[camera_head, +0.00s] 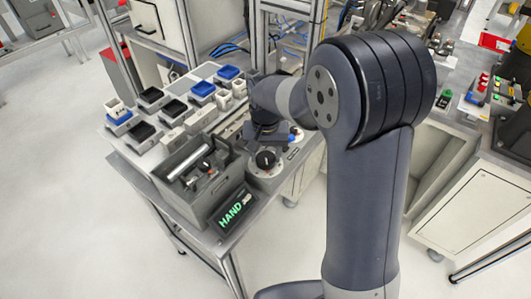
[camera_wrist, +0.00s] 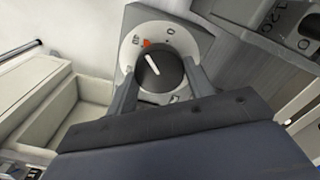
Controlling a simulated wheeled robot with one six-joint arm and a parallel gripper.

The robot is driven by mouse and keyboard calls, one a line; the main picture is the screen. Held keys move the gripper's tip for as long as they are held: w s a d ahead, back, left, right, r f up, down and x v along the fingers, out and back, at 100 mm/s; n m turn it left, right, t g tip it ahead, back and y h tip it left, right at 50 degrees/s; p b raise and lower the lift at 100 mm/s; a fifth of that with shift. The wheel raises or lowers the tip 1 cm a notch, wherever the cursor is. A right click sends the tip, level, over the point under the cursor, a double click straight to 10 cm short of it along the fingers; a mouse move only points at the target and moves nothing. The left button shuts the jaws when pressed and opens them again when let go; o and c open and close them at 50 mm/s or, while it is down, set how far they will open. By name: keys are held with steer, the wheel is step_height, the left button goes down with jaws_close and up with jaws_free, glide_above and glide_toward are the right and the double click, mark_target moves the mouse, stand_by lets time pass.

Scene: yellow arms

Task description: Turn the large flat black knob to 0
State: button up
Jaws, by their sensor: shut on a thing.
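The large flat black knob (camera_wrist: 168,76) sits on a round white dial (camera_wrist: 184,38) fixed to a grey box. Its white pointer line aims up and left in the wrist view, close to a red mark, left of the 0 label. My gripper (camera_wrist: 160,72) has one finger on each side of the knob and is shut on it. In the head view the knob (camera_head: 266,160) shows on its dial at the front edge of the bench, with my gripper (camera_head: 265,144) just behind it. The fingertips are hard to make out there.
A grey tray (camera_head: 174,193) with a metal cylinder and small parts stands left of the knob. A black display (camera_head: 233,209) reading HAND stands at the front. Several small blocks and boxes fill the bench behind. A light cabinet (camera_head: 445,160) stands to the right.

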mark_target(266, 157)
steer(key=m, duration=0.4)
steer(key=shift+m, duration=0.3)
steer(key=shift+d+m, duration=0.1)
steer(key=shift+m, duration=2.2)
steer(key=o, duration=1)
step_height(266, 157, up, 11)
steer(key=shift+f+b, duration=0.1)
steer(key=shift+b, duration=0.2)
